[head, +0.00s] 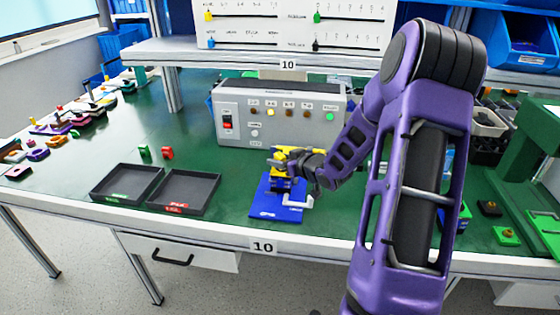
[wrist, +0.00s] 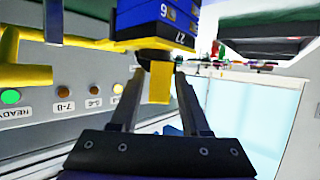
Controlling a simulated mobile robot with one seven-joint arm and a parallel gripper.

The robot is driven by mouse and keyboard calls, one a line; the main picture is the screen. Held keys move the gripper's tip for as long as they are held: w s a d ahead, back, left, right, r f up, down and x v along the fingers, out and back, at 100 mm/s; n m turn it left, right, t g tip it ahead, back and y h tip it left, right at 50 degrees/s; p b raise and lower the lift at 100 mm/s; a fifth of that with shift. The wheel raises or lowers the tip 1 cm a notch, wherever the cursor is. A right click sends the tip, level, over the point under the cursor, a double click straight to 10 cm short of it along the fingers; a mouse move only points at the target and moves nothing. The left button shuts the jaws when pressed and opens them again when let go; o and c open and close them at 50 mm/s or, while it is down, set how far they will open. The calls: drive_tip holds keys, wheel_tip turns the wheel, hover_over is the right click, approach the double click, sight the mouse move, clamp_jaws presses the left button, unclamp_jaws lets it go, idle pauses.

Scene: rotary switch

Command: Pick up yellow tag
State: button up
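A small yellow tag (wrist: 160,84) hangs from the dark underside of a blue switch body (wrist: 160,18) with white numbers in the wrist view. My gripper (wrist: 159,88) has one finger on each side of the tag, with narrow gaps showing, so it looks open around it. In the head view my gripper (head: 292,166) is at the blue-and-yellow rotary switch (head: 279,184), which stands on a blue base plate (head: 265,209). I cannot make out the tag separately there; the gripper and yellow parts crowd it.
A grey control box (head: 232,125) with lamps stands behind the switch. Two black trays (head: 127,178) (head: 186,187) lie to the left, with a green tag (head: 145,152) and a red tag (head: 167,153) behind them. A white bracket (head: 298,202) sits on the base plate.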

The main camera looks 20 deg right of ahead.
clamp_jaws()
